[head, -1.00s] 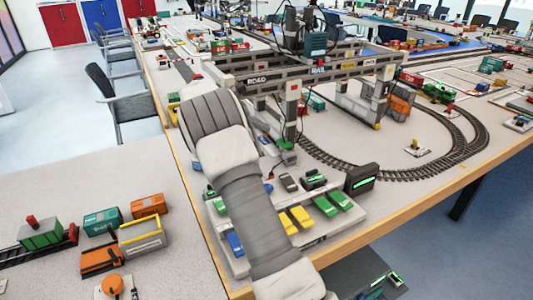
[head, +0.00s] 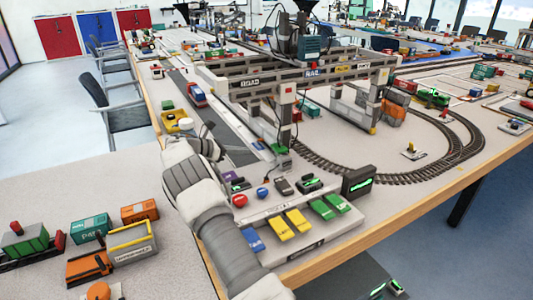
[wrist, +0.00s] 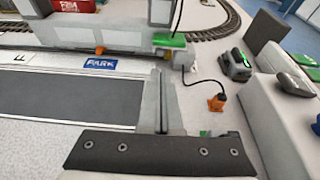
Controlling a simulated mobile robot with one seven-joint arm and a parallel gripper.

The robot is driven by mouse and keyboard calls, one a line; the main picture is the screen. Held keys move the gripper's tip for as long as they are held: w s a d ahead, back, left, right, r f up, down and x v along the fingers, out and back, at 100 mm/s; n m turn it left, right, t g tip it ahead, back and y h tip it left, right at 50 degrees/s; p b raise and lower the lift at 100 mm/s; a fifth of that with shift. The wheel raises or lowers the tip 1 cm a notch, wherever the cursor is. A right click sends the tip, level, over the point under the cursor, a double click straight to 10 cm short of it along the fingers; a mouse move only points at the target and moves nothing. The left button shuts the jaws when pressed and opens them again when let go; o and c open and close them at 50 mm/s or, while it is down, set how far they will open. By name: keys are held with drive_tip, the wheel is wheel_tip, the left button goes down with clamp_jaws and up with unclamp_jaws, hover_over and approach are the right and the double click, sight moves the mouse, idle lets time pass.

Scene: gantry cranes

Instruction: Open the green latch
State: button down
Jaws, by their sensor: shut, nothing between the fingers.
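A small green piece (head: 278,149) sits at the foot of the gantry crane's near leg. In the wrist view a green part (wrist: 170,40) shows on the crane's foot, above and right of my fingers. I cannot tell for sure that this is the green latch. My gripper (wrist: 161,75) is shut and empty over the edge of the grey road strip, apart from the green part. In the head view my own arm partly hides it.
An orange connector on a black cable (wrist: 216,103) lies right of my fingers. A yellow vehicle (head: 174,120) is left.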

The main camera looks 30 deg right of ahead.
sight(275, 145)
drive_tip(key=b+x, duration=0.2)
drive_tip(key=x, duration=0.8)
drive_tip(key=shift+r+m+t+b, duration=0.35)
drive_tip(key=shift+r+m+t, duration=0.05)
drive_tip(key=shift+m, duration=0.3)
idle(0.4)
drive_tip(key=shift+r+m, duration=0.2)
drive_tip(key=shift+m, duration=0.2)
drive_tip(key=shift+s+r+m+t+b, duration=0.2)
drive_tip(key=shift+r+m+t, duration=0.25)
drive_tip(key=shift+m, duration=0.15)
drive_tip(key=shift+s+r+m+t+b, duration=0.2)
drive_tip(key=shift+r+m+t, duration=0.1)
drive_tip(key=shift+m+t, duration=0.25)
drive_tip(key=shift+s+r, duration=0.25)
drive_tip(key=shift+r, duration=0.2)
drive_tip(key=shift+s+a+r+m+t+h+b, duration=0.1)
drive_tip(key=shift+s+r+m+t+h+b, duration=0.15)
drive_tip(key=shift+m+b, duration=0.3)
drive_tip(key=shift+s+r+m+t+h+b, duration=0.15)
drive_tip(key=shift+s+m+t+h+b, duration=0.15)
drive_tip(key=shift+m, duration=0.3)
drive_tip(key=shift+s+r, duration=0.2)
